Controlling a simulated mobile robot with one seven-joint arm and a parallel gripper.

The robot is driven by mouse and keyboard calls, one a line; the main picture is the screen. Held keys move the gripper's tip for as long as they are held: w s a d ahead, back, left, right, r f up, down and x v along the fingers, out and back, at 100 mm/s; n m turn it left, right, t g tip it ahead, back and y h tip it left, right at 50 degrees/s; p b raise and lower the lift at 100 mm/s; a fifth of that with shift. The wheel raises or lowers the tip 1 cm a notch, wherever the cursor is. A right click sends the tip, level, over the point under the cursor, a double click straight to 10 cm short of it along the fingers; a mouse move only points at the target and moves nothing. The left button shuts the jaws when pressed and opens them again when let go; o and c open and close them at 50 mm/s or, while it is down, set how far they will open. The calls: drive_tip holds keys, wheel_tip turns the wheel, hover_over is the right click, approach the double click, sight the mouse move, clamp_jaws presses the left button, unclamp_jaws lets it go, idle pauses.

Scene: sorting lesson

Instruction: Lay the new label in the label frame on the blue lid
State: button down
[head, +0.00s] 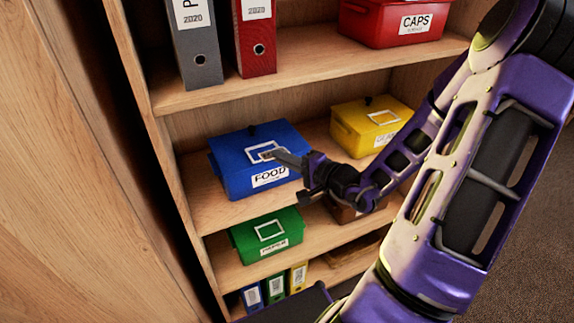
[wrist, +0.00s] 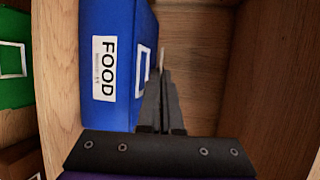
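The blue box (head: 232,170) stands on the middle shelf with a FOOD label (head: 270,176) on its front. A white label frame (head: 253,158) sits on its lid; the frame also shows edge-on in the wrist view (wrist: 139,88). My gripper (head: 276,156) reaches from the right, its tips over the frame's right part. In the wrist view my gripper (wrist: 161,76) has its fingers together on a thin pale piece (wrist: 162,58), seen nearly edge-on, which looks like the new label. It appears just off the lid. The label's face is hidden.
A yellow box (head: 350,125) stands to the right on the same shelf. A green box (head: 250,243) is on the shelf below. A red CAPS box (head: 390,22) and binders (head: 197,55) stand above.

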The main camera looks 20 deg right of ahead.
drive_tip(key=shift+w+f+b, duration=0.65)
drive_tip(key=shift+w+b, duration=0.05)
drive_tip(key=shift+w, duration=0.4)
drive_tip(key=shift+w+f+b, duration=0.6)
drive_tip(key=shift+w+b, duration=0.05)
drive_tip(key=shift+w, duration=0.5)
drive_tip(key=shift+w+f+b, duration=0.65)
drive_tip(key=shift+w+b, duration=0.05)
drive_tip(key=shift+w, duration=0.4)
drive_tip(key=c, duration=1)
unclamp_jaws()
drive_tip(key=shift+f, duration=0.15)
drive_tip(key=shift+s, duration=0.2)
drive_tip(key=shift+p+v, duration=0.3)
drive_tip(key=shift+v, duration=2.05)
drive_tip(key=shift+d, duration=0.1)
